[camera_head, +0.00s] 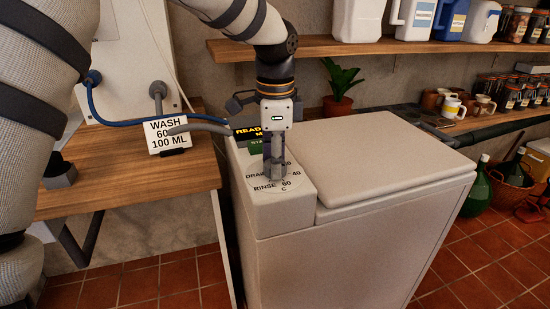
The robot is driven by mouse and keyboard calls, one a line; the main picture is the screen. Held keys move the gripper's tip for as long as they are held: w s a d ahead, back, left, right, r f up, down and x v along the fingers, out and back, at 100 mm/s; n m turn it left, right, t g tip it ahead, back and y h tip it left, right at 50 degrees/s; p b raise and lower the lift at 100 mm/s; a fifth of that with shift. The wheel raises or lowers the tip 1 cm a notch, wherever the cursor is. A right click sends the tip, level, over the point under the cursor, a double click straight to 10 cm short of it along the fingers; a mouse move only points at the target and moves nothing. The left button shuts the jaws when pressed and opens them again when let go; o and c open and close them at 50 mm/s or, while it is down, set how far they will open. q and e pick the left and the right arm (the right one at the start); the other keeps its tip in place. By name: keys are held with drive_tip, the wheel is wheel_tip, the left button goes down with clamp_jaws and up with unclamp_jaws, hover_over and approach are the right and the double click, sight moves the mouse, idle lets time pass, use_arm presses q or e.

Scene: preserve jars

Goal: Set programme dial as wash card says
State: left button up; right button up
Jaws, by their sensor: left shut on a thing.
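The washing machine (345,240) is a pale top-loading box with a control panel at its left rear. Behind the gripper is a partly covered dark display (243,133) with yellow letters beginning READ, and a green label (255,147). The wash card (167,134) reads WASH 60 100 ML. My right gripper is not in view.
The card stands on a wooden table (190,185) beside the machine, near blue and grey hoses. The closed lid (370,155) is clear. A wall shelf (340,47) with white containers runs above it. A potted plant (340,90) and mugs stand behind.

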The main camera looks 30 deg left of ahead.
use_arm(q)
drive_tip(key=m, duration=0.5)
drive_tip(key=shift+f+m, duration=0.1)
drive_tip(key=shift+m, duration=0.2)
idle(0.5)
drive_tip(key=o, duration=1.2)
drive_tip(key=r, duration=1.2)
drive_tip(key=shift+s, duration=0.35)
